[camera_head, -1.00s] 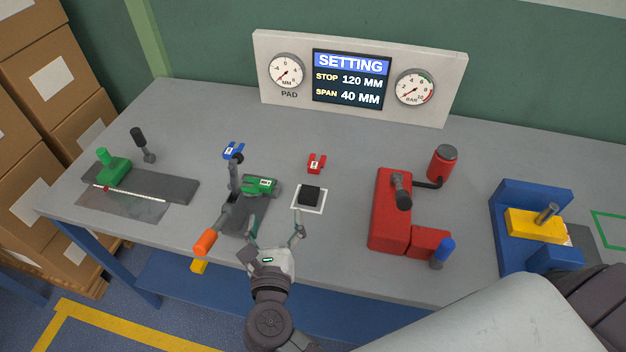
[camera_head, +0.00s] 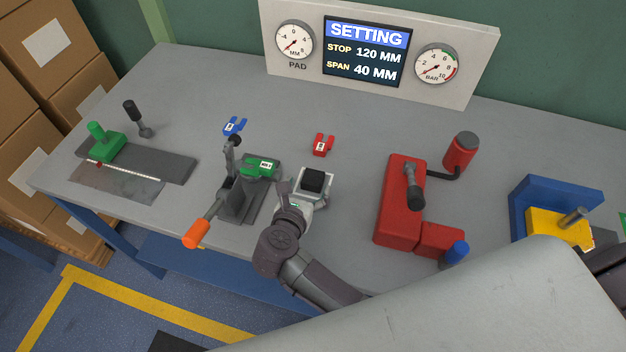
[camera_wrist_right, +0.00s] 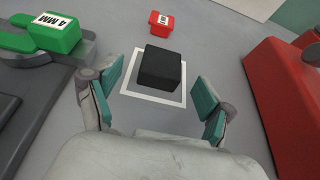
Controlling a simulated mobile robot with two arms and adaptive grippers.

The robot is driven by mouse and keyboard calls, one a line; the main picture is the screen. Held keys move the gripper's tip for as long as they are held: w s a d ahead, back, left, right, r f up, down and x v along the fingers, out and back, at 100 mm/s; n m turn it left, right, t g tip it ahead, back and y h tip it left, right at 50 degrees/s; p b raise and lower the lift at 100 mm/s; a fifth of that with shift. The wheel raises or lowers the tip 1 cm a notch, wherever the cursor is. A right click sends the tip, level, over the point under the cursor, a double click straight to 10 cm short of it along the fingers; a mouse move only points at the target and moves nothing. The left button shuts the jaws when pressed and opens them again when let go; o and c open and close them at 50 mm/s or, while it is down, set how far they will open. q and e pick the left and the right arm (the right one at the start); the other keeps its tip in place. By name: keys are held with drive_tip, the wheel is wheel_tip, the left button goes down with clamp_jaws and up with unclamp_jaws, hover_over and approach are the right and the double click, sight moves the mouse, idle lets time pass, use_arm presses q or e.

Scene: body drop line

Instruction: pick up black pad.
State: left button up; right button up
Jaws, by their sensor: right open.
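The black pad (camera_head: 314,181) is a small dark block on a white-outlined square (camera_head: 328,174) on the grey table. In the right wrist view the black pad (camera_wrist_right: 160,68) sits inside the white outline (camera_wrist_right: 153,101), just ahead of and between the fingers. My right gripper (camera_wrist_right: 155,98) is open and empty, with one teal-padded finger on each side of the near edge of the square. In the head view my right gripper (camera_head: 311,190) is right at the pad, its fingers hard to make out. My left gripper is not in view.
A green block marked 4 MM (camera_wrist_right: 54,32) on a grey clamp stands left of the pad. A red shim (camera_head: 323,144) lies behind it, a blue one (camera_head: 234,126) further left. A red press (camera_head: 398,205) stands to the right. The table between pad and press is clear.

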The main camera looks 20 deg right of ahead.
sight(312, 179)
drive_tip(key=b+x, duration=0.1)
drive_tip(key=x, duration=0.3)
drive_tip(key=shift+d+r, duration=0.1)
drive_tip(key=shift+d, duration=0.05)
drive_tip(key=shift+w+d, duration=0.25)
drive_tip(key=shift+w, duration=0.05)
drive_tip(key=shift+s+a, duration=0.1)
drive_tip(key=shift+s, duration=0.05)
drive_tip(key=shift+c, duration=1.3)
drive_tip(key=c, duration=0.8)
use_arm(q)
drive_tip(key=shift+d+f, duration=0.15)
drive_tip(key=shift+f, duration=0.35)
use_arm(e)
drive_tip(key=shift+c, duration=1.1)
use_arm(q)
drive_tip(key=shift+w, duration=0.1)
